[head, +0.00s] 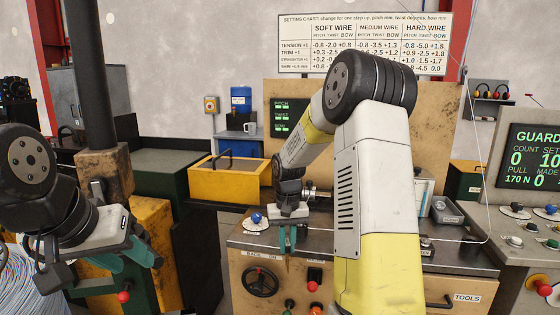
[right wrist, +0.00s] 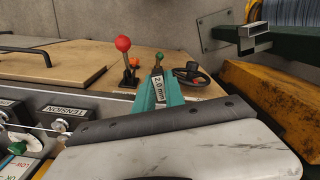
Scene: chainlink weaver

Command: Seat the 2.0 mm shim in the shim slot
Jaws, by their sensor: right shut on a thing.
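My right gripper (head: 287,240) points down in front of the machine's dark top, near its front edge. Its teal fingers are shut on the 2.0 mm shim (right wrist: 158,87), whose white "2.0 mm" label shows between them in the right wrist view. In the head view the shim is too small to make out clearly. I cannot pick out the shim slot in either view. My left gripper (head: 126,266) is at the lower left, away from the machine, with its teal fingers apart and nothing seen between them.
A black handwheel (head: 260,282) is on the machine's front panel. A red-knobbed lever (right wrist: 123,45) stands near the shim in the right wrist view. A blue knob (head: 257,218) is left of my right gripper. A yellow bin (head: 225,180) stands behind. My right arm hides part of the machine.

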